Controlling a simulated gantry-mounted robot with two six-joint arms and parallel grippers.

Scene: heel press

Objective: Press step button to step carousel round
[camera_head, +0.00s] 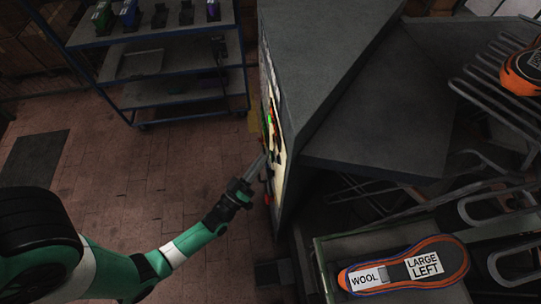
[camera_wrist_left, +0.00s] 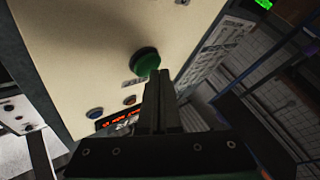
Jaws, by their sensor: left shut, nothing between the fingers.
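A cream control panel (camera_head: 272,95) is on the side of a grey machine cabinet in the head view. It fills much of the left wrist view (camera_wrist_left: 90,45). A round green button (camera_wrist_left: 146,61) sticks out of it, with a label too small to read. My left gripper (camera_head: 260,164) is shut and empty, its tips close to the panel. In the left wrist view its fingertips (camera_wrist_left: 159,74) are just beside the green button; I cannot tell whether they touch it. Smaller orange (camera_wrist_left: 129,100) and blue (camera_wrist_left: 96,113) buttons sit nearby. My right gripper is out of view.
The grey cabinet (camera_head: 325,45) stands to the right of my left arm. A blue shelf trolley (camera_head: 160,60) stands at the back left. An orange-edged sole (camera_head: 405,266) marked "WOOL" and "LARGE LEFT" lies at the lower right near metal racks. The brick floor between is clear.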

